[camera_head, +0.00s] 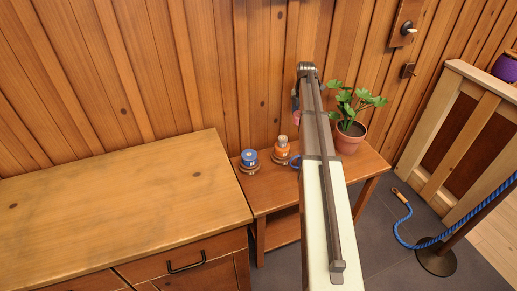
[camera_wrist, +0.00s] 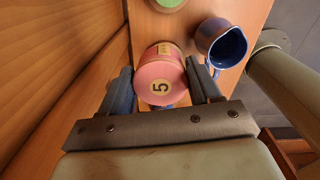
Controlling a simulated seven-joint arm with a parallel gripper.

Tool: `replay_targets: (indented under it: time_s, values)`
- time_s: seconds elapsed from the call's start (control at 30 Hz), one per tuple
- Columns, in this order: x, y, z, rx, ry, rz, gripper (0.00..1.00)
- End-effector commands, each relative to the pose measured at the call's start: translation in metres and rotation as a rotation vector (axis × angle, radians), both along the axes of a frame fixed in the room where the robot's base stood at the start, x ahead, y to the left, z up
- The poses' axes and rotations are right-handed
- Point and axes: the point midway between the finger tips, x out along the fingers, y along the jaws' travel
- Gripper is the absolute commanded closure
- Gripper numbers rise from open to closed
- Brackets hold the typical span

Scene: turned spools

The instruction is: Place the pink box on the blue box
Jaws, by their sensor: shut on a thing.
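The pink box (camera_wrist: 162,72) is a round pink container with a yellow label reading 5. In the wrist view it sits between the two fingers of my gripper (camera_wrist: 159,70), which is shut on it. In the head view a bit of the pink box (camera_head: 296,118) shows beside my gripper, against the wall and seemingly above the small bench; my arm hides the rest. The blue box (camera_head: 249,157) is a round blue container on a brown base at the bench's left end, apart from the pink box. A sliver of blue shows below the pink box in the wrist view; I cannot tell what it is.
An orange round container (camera_head: 282,147) stands right of the blue box on the wooden bench (camera_head: 268,195). A blue mug (camera_wrist: 222,43) and a green round thing (camera_wrist: 167,3) show in the wrist view. A potted plant (camera_head: 350,137) stands at the bench's right. A wooden cabinet (camera_head: 120,205) adjoins left.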

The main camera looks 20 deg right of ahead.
Motion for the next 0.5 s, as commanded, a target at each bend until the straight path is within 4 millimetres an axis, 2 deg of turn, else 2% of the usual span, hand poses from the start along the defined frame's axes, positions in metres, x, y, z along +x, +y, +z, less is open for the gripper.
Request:
replay_targets:
  time_s: [0.03, 0.2, 0.4, 0.5]
  values:
    - [-0.001, 0.025, 0.000, 0.000, 0.000, 0.006, 0.67]
    - [0.001, 0.093, 0.001, 0.000, 0.000, 0.004, 0.67]
    - [-0.004, 0.167, 0.001, 0.000, 0.000, 0.000, 0.67]
    - [-0.007, 0.195, 0.001, 0.000, -0.001, -0.001, 0.67]
